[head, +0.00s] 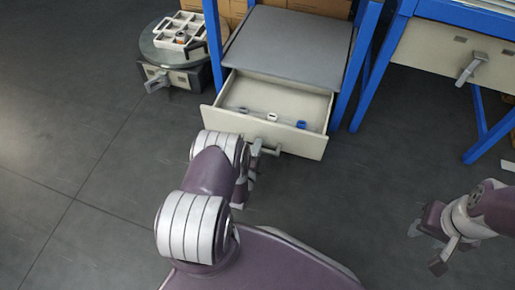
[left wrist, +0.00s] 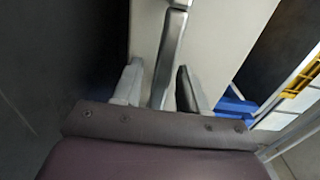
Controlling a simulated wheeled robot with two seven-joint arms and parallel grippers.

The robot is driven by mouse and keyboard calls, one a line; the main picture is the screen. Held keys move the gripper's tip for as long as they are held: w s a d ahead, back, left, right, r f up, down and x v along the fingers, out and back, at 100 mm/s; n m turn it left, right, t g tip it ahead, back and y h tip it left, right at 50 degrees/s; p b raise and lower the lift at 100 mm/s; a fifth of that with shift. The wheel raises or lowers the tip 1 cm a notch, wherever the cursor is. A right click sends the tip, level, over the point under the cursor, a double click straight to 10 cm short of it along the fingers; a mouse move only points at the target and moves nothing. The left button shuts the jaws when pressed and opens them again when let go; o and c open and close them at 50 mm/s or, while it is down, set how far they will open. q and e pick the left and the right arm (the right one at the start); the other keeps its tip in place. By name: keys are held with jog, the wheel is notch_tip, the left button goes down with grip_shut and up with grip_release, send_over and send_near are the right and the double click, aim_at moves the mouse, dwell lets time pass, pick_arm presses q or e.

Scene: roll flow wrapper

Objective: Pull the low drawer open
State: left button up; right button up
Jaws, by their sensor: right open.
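The low drawer (head: 301,143) stands pulled out of the blue-framed unit, with its inside showing. Its handle (head: 270,149) is on the front panel; it also shows as a grey bar (left wrist: 170,50) in the left wrist view. My left gripper (head: 259,150) is at the handle, partly hidden by my arm in the head view. In the left wrist view, the handle bar runs between its two fingers (left wrist: 160,80), with narrow gaps visible on both sides. My right gripper (head: 428,247) is open and empty over the floor at the right, away from the drawer.
The drawer holds a blue roll (head: 301,125), a white roll (head: 272,117) and a small dark item. A grey shelf top (head: 290,45) lies above it. A round stand (head: 165,45) with a white divided tray is at the left, a blue-framed bench (head: 450,50) at the right. Floor is clear.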

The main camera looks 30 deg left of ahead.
pick_arm(q)
jog(key=p+v, duration=0.4)
jog(key=v, duration=0.8)
jog(key=shift+s, duration=0.35)
jog(key=shift+f, duration=0.1)
